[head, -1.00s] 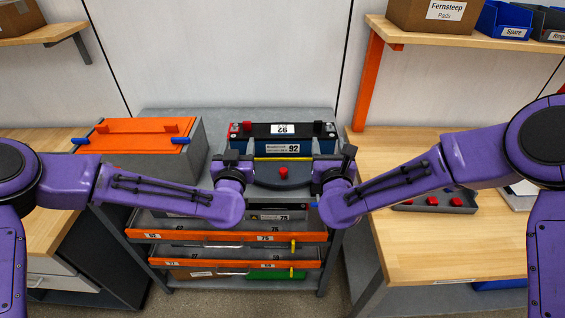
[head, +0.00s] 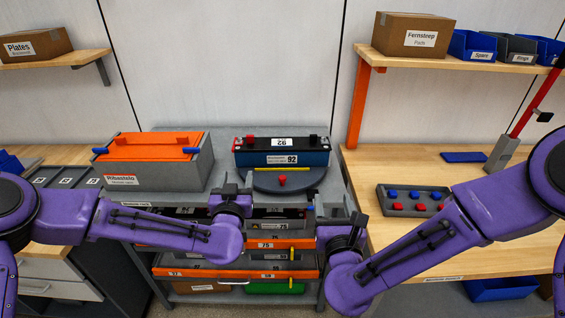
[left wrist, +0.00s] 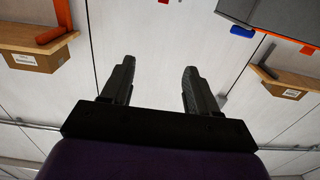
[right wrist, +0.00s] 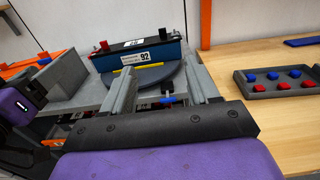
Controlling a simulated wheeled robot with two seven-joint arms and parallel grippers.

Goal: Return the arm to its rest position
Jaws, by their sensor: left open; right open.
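My left gripper (head: 231,190) is open and empty, in front of the grey bench, apart from the module. My right gripper (head: 343,222) is open and lower, near the bench's front right corner. In the right wrist view its fingers (right wrist: 163,92) are apart with nothing between them.
A grey case with an orange lid (head: 152,160) stands on the bench's left. Orange-fronted racks (head: 230,272) lie below the grippers. The right wooden table (head: 400,240) holds a tray of red and blue caps (head: 413,200). Shelves hang on both sides.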

